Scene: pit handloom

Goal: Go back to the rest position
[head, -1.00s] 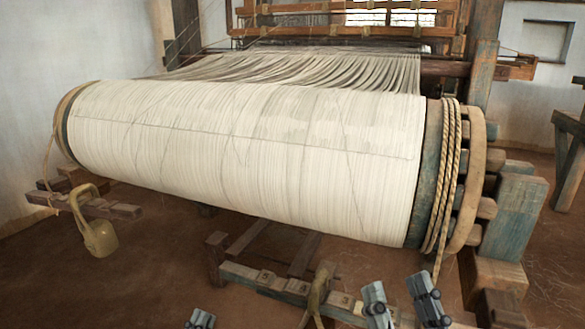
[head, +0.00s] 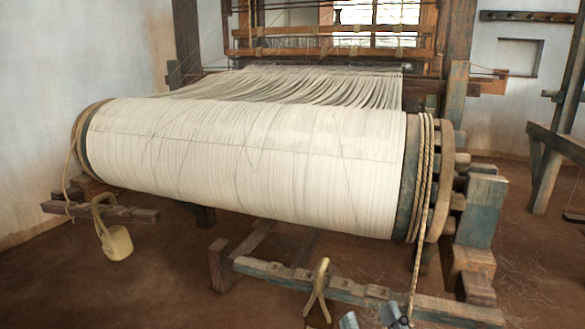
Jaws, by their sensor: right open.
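My right gripper (head: 369,318) shows at the bottom edge, right of centre. Only its two grey fingertips are in view, spread apart with nothing seen between them. It is in front of the low notched wooden bar (head: 345,288) below the warp beam. The hanging end of a rope (head: 418,262) comes down close to its right fingertip; I cannot tell whether they touch. My left gripper is not in view. The large warp beam (head: 250,165), wound with pale threads, lies across the middle of the view.
A yellowish weight (head: 116,243) hangs by a loop at the left wooden arm (head: 135,214). A curved pale hook-like piece (head: 318,285) stands by the notched bar. The toothed wooden wheel (head: 443,185) is at the beam's right end. Bare earth floor (head: 150,295) lies at the lower left.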

